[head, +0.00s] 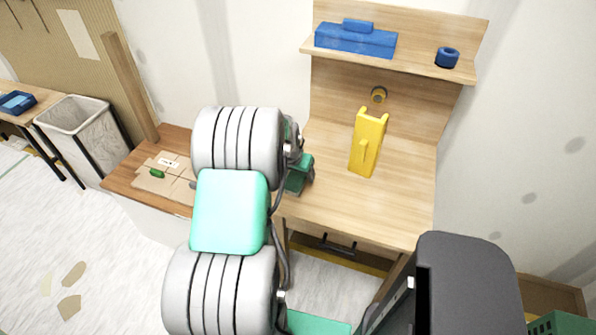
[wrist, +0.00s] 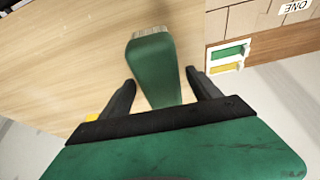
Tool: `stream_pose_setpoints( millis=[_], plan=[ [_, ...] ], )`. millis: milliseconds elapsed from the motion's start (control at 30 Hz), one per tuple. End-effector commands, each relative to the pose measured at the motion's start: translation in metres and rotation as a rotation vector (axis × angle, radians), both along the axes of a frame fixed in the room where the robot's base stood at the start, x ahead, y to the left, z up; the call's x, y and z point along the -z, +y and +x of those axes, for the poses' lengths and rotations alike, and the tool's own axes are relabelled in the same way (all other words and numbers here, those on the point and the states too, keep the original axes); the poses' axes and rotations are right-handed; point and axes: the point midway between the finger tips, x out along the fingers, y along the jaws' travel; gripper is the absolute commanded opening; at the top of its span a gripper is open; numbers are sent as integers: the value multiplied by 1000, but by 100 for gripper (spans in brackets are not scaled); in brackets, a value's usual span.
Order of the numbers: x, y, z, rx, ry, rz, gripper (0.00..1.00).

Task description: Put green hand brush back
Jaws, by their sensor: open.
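The green hand brush (wrist: 152,65) shows in the wrist view, with pale bristles at its far end. It lies over the wooden worktop (wrist: 60,50), and its body reaches back between the two dark fingers of my gripper (wrist: 160,80). The fingers are open, one on each side of the brush, with a visible gap at each side. Whether the brush touches the worktop cannot be told. In the head view my arm covers most of this area; only green parts by the wrist (head: 298,175) show, and the brush cannot be made out.
A yellow tool (head: 367,145) lies on the worktop. Left are a lower board with a small green item (head: 157,174) and a grey bin (head: 80,120). The worktop's right part is clear.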

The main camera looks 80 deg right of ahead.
Motion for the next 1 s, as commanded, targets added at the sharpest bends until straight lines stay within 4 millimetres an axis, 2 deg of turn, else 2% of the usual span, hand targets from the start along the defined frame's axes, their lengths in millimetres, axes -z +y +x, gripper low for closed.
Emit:
stream_pose_setpoints(
  millis=[300,500,567,667,767,800,833,867,900,967,1000],
  plan=[
    [-60,21,0,-2,-1,-5,72],
    [-74,28,1,-4,-1,-1,72],
    [-77,31,12,-29,-1,0,72],
    [-92,55,64,-157,-3,4,72],
    [-115,115,146,-396,-3,19,72],
    [-124,149,178,-511,0,27,72],
    [-131,177,200,-599,1,31,72],
    [-137,208,218,-690,4,37,72],
    [-145,250,239,-814,8,43,72],
    [-154,317,259,-1008,17,53,72],
    [-159,361,265,-1134,24,60,72]
  ],
)
